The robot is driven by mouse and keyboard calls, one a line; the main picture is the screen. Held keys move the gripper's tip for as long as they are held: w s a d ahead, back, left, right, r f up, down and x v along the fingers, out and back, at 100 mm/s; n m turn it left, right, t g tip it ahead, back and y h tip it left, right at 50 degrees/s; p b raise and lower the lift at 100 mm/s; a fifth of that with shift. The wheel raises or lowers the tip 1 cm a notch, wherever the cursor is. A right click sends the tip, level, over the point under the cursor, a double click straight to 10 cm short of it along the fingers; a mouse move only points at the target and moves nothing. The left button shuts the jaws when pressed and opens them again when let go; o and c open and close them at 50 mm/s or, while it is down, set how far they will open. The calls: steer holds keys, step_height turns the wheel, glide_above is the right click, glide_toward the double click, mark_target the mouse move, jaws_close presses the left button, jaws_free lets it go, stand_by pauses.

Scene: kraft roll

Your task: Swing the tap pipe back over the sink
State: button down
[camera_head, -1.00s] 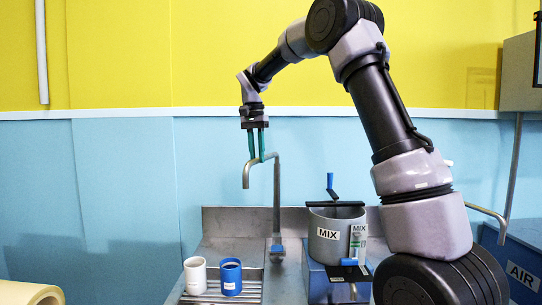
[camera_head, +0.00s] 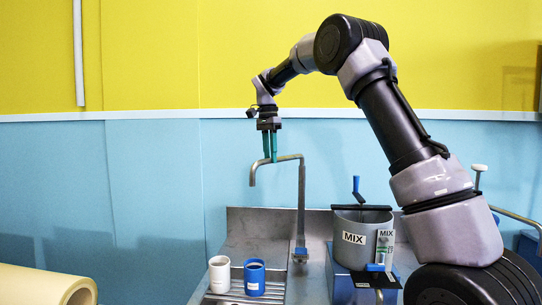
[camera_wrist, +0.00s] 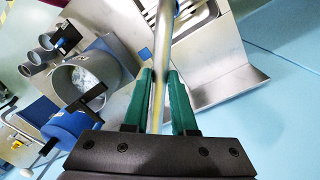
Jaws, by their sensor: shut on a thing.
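The tap pipe (camera_head: 287,158) is a grey metal pipe that runs left from the top of an upright post (camera_head: 301,205), with its spout end bent down. My gripper (camera_head: 270,159) comes from above, its green fingers shut on the pipe between spout and post. In the wrist view, the pipe (camera_wrist: 164,40) passes between the two green fingers (camera_wrist: 160,80). The steel sink unit (camera_head: 265,222) is below, with a slatted grate (camera_head: 237,298) at its front left. The spout hangs well above it, left of the post. The basin's depth cannot be made out.
A white mug (camera_head: 219,275) and a blue mug (camera_head: 254,279) stand on the grate. A grey MIX pot (camera_head: 352,238) with a blue-handled crank stands right of the post. A kraft roll (camera_head: 45,285) lies at lower left. Space left of the spout is clear.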

steer(key=shift+w+r, duration=0.1)
steer(key=shift+r, duration=0.05)
steer(key=c, duration=0.7)
jaws_free()
steer(key=shift+a, duration=0.1)
steer(key=r, duration=1)
steer(key=shift+w+a+r, duration=0.25)
steer(key=shift+w+r, duration=0.05)
